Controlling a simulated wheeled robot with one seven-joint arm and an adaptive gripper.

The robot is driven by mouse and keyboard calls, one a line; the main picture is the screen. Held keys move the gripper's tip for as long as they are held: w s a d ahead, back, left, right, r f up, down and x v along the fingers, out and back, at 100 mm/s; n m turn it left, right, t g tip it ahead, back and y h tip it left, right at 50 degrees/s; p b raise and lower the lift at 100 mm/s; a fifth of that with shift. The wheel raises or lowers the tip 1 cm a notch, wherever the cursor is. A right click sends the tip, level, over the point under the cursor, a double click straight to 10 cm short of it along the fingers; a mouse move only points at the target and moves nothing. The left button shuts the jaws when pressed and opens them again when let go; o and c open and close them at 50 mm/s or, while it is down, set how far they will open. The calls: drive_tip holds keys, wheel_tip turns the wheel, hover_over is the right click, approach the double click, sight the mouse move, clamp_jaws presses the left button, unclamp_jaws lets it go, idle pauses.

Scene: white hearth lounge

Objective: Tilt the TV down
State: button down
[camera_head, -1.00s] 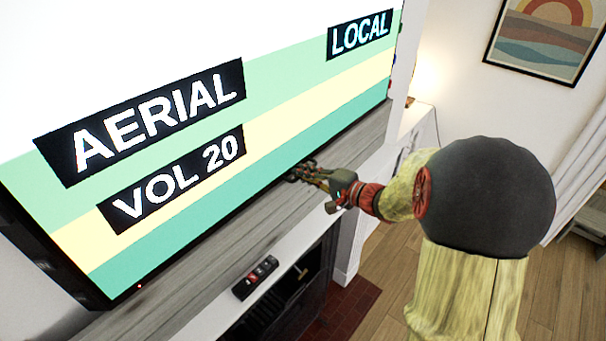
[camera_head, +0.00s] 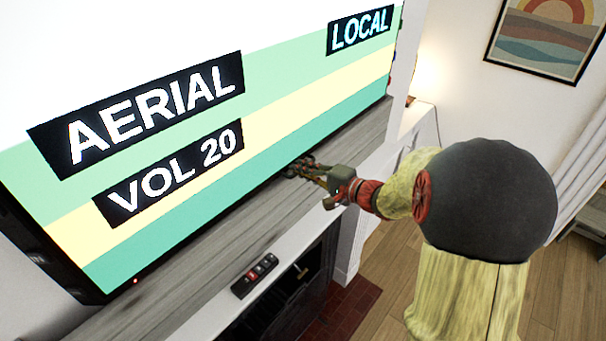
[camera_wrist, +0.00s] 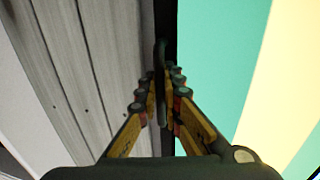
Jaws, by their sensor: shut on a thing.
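The TV (camera_head: 190,160) is a large lit screen with "AERIAL VOL 20" and "LOCAL" on coloured bands. It hangs above the grey wood mantel, and its black lower edge (camera_head: 135,281) shows a small red light. My gripper (camera_head: 303,166) is at that lower edge, right of its middle. In the wrist view, my gripper (camera_wrist: 161,85) has its fingers closed around a slim dark handle (camera_wrist: 161,55) beside the screen's black border. The fingers hide part of the handle, and how it joins the TV is not clear.
The grey wood mantel (camera_head: 215,262) runs under the TV, close to my gripper. A dark remote (camera_head: 254,275) lies on the white ledge in front. A dark fireplace opening (camera_head: 290,300) is below. Wood floor (camera_head: 385,290) is open at the right.

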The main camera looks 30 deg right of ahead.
drive_tip(key=w+b, duration=0.1)
drive_tip(key=b, duration=0.1)
drive_tip(key=w+b, duration=0.1)
drive_tip(key=b, duration=0.1)
drive_tip(key=shift+a+f+t, duration=0.35)
drive_tip(key=shift+a+t, duration=0.05)
drive_tip(key=c, duration=2.3)
unclamp_jaws()
drive_tip(key=shift+r, duration=0.1)
drive_tip(key=v, duration=1.2)
